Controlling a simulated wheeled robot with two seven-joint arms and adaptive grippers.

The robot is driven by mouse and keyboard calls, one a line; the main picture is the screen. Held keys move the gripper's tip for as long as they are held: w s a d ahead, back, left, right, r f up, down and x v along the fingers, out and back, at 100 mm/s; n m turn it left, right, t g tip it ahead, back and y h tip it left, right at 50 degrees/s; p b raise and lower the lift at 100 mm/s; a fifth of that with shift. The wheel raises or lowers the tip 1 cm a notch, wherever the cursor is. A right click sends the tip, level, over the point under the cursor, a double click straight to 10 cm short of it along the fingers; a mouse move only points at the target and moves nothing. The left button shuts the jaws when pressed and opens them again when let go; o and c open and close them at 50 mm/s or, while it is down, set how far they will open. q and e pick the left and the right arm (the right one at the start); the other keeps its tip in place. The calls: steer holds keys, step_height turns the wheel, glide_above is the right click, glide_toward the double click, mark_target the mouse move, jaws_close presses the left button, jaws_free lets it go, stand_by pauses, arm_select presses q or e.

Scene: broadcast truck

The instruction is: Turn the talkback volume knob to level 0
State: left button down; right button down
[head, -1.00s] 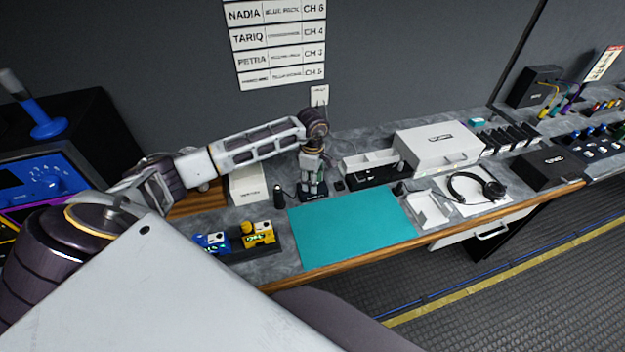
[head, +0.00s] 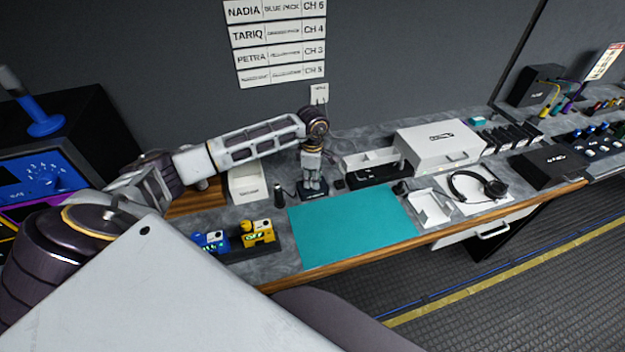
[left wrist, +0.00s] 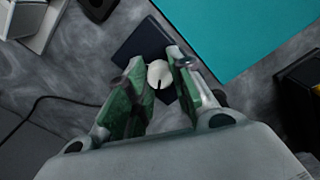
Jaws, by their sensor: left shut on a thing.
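The talkback box is a small dark block (head: 316,194) on the grey counter, just behind the teal mat. It also shows in the left wrist view (left wrist: 143,40). Its round white knob (left wrist: 160,75) carries a short black pointer line, which points toward the bottom of the left wrist view. My left gripper (head: 312,183) points straight down over the box and is shut on the knob, with one green-padded finger on each side. The fingers hide the knob in the head view, and I cannot read any level marks. My right gripper is not in view.
The teal mat (head: 352,226) lies clear in front. Blue (head: 212,241) and yellow (head: 257,232) packs sit at its left. A dark cylinder (head: 279,196) stands left of the box, and a white tray (head: 370,161) is to its right. Headphones (head: 478,187) lie farther right.

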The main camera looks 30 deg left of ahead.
arm_select(q)
steer(key=n+b, duration=0.2)
steer(key=n, duration=0.2)
steer(key=shift+n, duration=0.4)
steer(key=shift+n+b, duration=0.65)
steer(key=shift+n, duration=1.85)
steer(key=c, duration=1.3)
jaws_free()
steer(key=shift+o, duration=0.5)
